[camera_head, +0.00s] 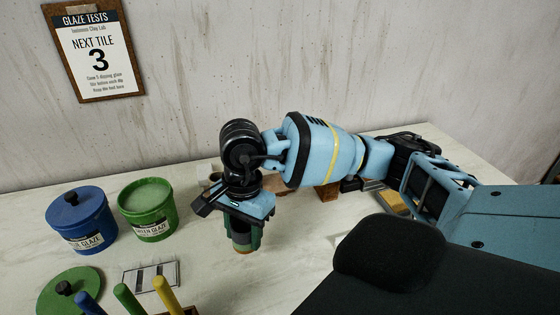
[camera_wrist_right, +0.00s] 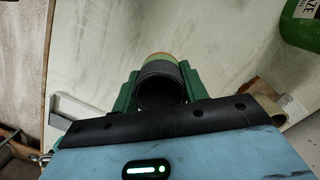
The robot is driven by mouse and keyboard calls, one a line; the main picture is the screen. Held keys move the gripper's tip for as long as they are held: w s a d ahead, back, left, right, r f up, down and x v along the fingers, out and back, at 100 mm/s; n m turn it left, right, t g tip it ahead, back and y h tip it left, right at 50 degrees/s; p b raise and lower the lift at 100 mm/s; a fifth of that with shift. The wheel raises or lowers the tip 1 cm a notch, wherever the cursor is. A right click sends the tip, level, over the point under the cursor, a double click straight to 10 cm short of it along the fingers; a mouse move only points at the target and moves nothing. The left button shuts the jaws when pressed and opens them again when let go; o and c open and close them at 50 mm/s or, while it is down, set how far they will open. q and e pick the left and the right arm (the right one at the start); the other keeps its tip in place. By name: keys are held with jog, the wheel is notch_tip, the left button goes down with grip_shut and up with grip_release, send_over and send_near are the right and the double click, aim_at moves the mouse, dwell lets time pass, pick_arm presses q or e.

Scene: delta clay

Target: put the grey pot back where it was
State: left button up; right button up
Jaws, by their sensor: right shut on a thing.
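My right gripper (camera_head: 243,228) points down over the table left of centre in the head view, its green fingers shut on a small dark pot. The grey pot (camera_wrist_right: 160,72) shows between the fingers in the right wrist view as a dark grey cylinder with a dark open mouth and a tan and green band at its far side. In the head view the fingers hide most of it. I cannot tell whether its bottom touches the table. My left gripper is in neither view.
A lidded blue glaze bucket (camera_head: 81,222) and an open green glaze bucket (camera_head: 148,210) stand left of the gripper. A green lid (camera_head: 70,290), a small rack (camera_head: 152,276) and coloured handles (camera_head: 128,298) are in front. The table (camera_head: 270,285) is clear in front of the gripper.

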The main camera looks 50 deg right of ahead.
jog(key=m, duration=0.1)
jog(key=d+m, duration=0.1)
jog(key=m, duration=0.1)
jog(key=w+d+m, duration=0.1)
jog(key=shift+f+b, duration=0.25)
jog(key=shift+b, duration=0.1)
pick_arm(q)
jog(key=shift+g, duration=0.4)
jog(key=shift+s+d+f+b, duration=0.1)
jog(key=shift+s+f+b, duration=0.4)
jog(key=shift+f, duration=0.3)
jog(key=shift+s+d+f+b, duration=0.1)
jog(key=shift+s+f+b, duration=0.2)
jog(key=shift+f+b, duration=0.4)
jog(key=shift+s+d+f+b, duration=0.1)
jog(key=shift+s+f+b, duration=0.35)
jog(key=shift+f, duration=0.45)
pick_arm(e)
jog(key=w+d+m+t+h, duration=0.1)
jog(key=w+d+m, duration=0.2)
jog(key=m, duration=1.5)
jog(key=shift+d+r+m+t+h, duration=0.3)
jog(key=shift+d+t, duration=0.1)
jog(key=shift+d, duration=1.8)
jog(key=shift+w, duration=0.1)
